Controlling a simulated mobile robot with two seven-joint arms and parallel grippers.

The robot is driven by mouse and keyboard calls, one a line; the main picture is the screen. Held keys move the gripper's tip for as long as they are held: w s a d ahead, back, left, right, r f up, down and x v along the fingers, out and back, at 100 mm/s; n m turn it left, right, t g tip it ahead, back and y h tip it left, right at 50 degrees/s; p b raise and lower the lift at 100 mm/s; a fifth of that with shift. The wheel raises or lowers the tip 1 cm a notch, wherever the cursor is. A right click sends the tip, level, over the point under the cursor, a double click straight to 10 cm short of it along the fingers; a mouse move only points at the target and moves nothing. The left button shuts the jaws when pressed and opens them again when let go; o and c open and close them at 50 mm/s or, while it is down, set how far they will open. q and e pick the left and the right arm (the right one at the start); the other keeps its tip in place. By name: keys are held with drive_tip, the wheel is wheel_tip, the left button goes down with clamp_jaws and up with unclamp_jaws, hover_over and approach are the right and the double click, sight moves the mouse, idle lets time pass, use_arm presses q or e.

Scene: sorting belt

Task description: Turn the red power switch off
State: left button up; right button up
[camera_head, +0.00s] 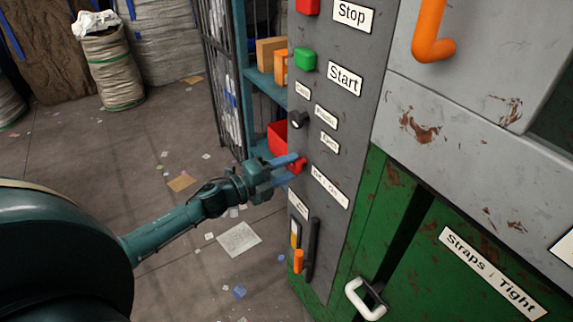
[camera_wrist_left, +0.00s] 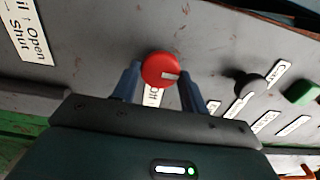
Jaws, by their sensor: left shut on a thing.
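The red power switch (camera_head: 297,165) is a round knob on the grey control panel (camera_head: 345,140), above a white label. It also shows in the left wrist view (camera_wrist_left: 161,69), with a pale mark on its right side. My left gripper (camera_head: 292,165) reaches the panel from the left, and its blue fingers are shut on the red switch. In the left wrist view the fingers (camera_wrist_left: 161,84) stand on either side of the knob. The finger tips partly cover the switch in the head view. My right gripper is not in view.
Above the switch are a black knob (camera_head: 298,119), a green Start button (camera_head: 305,59) and a red Stop button (camera_head: 307,5). Below is an orange-handled lever (camera_head: 299,261). A white handle (camera_head: 365,299) sits on the green door. A shelf rack (camera_head: 266,85) stands behind the panel.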

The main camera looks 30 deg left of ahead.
use_arm(q)
drive_tip(key=shift+n, duration=0.3)
drive_tip(key=o, duration=0.7)
drive_tip(key=shift+o, duration=1.4)
drive_tip(key=v, duration=1.3)
drive_tip(key=shift+a, duration=0.1)
